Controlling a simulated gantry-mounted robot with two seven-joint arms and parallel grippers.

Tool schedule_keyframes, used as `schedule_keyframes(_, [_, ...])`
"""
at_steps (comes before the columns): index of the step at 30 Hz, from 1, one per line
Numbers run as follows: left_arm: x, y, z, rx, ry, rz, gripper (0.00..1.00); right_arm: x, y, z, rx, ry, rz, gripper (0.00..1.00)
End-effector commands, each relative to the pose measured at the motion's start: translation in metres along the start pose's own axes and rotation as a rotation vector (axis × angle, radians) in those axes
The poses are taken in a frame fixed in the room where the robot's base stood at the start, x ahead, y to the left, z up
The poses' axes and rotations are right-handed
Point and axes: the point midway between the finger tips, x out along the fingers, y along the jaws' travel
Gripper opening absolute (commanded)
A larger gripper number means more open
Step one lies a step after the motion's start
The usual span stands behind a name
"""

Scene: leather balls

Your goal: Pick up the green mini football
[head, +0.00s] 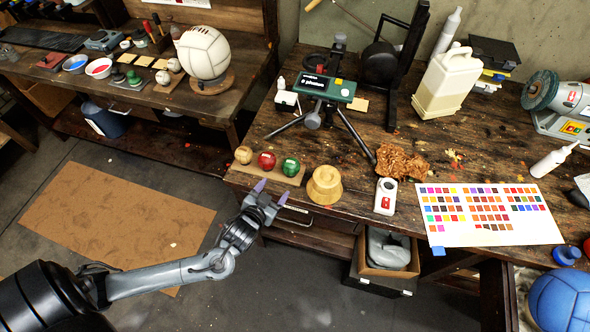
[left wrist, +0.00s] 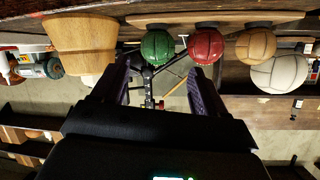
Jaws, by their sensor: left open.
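The green mini football (head: 290,166) sits at the right end of a small wooden stand (head: 258,174) near the table's front edge. The red mini ball (head: 266,161) is beside it, and the tan mini ball (head: 243,155) is at the left end. My left gripper (head: 270,191) is open and empty, just in front of the stand and apart from the balls. In the left wrist view, which looks upside down, the green ball (left wrist: 157,46) shows beyond the gap between the fingers (left wrist: 160,80). The red ball (left wrist: 206,44) lies beyond the other finger. My right gripper is not in view.
A turned wooden block (head: 325,186) stands just right of the stand, with a white device (head: 385,196) farther right. A tripod (head: 318,110) stands behind the balls. A colour chart (head: 490,214) covers the right front of the table.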

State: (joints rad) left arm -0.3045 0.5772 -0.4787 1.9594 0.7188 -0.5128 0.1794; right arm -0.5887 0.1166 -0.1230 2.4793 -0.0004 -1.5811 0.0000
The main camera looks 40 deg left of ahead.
Motion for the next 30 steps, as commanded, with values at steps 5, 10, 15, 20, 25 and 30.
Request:
schedule_keyframes(5, [0.023, 0.001, -0.001, -0.001, 0.008, -0.002, 0.73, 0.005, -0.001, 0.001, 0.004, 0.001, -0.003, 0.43])
schedule_keyframes(10, [0.045, 0.001, -0.001, -0.002, 0.006, -0.001, 0.73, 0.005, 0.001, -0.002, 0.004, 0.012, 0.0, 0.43])
schedule_keyframes(15, [0.056, 0.001, -0.001, -0.002, 0.005, 0.0, 0.73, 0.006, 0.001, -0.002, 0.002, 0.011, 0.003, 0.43])
schedule_keyframes(20, [0.066, 0.0, -0.003, -0.003, 0.006, -0.002, 0.73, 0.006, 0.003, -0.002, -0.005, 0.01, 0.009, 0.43])
schedule_keyframes(25, [0.088, -0.002, -0.005, -0.001, 0.006, -0.002, 0.73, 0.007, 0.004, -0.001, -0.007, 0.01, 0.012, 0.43])
schedule_keyframes(30, [0.104, -0.001, -0.004, -0.002, 0.005, -0.001, 0.73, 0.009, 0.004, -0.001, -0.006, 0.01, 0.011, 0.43])
